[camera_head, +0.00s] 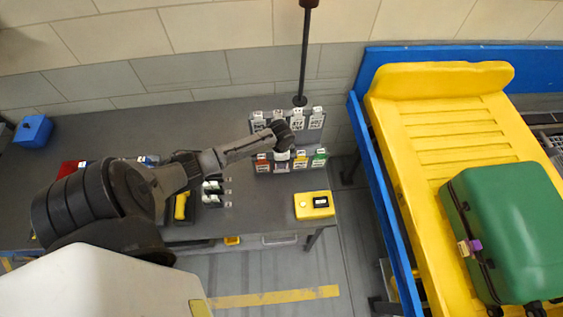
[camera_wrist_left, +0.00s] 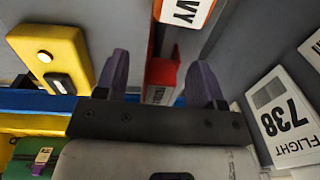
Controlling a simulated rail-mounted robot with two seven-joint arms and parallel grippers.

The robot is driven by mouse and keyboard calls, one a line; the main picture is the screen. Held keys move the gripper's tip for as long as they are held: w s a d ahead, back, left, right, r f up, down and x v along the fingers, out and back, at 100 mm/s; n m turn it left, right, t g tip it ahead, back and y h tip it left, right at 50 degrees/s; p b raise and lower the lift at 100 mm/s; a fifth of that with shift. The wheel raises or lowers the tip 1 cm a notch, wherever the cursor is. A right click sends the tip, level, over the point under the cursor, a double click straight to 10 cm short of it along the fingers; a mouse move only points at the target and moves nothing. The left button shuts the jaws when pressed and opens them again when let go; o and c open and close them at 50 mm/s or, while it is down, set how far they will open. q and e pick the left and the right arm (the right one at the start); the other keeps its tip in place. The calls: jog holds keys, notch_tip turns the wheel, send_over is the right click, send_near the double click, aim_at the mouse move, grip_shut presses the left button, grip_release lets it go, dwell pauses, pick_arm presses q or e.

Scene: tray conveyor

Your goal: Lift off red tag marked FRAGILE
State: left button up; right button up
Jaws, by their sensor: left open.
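The red tag (camera_wrist_left: 161,76) stands in the rack between the two fingers of my left gripper (camera_wrist_left: 162,68) in the left wrist view. Its white label shows only part of its lettering, too small to read. The gripper is open, with one finger on each side of the tag; I cannot tell whether either finger touches it. In the head view my left arm (camera_head: 240,150) reaches over the tag rack (camera_head: 313,134), and its end hides part of the lower row. My right gripper is not in view.
An orange tag (camera_wrist_left: 187,10) ending in "VY" is close beyond the fingers. A white FLIGHT 738 tag (camera_wrist_left: 285,115) stands at the right. A yellow box (camera_head: 314,205) sits on the grey table. A green suitcase (camera_head: 515,220) lies on a yellow tray (camera_head: 400,95) at the right.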

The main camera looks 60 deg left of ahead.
pick_arm(q)
jog(key=shift+a+f, duration=0.15)
jog(key=shift+f, duration=0.75)
jog(key=shift+c, duration=0.4)
jog(key=c, duration=0.9)
jog(key=shift+r, duration=0.15)
jog(key=shift+c, duration=0.2)
jog(key=shift+r, duration=0.15)
notch_tip(320, 180, up, 6)
jog(key=shift+r, duration=0.15)
jog(key=s+d+b, duration=0.1)
jog(key=s+d, duration=0.2)
jog(key=d, duration=0.6)
jog(key=s+d+b, duration=0.1)
jog(key=s+d, duration=0.3)
jog(key=d, duration=0.5)
jog(key=shift+s+d, duration=0.25)
jog(key=shift+s, duration=0.05)
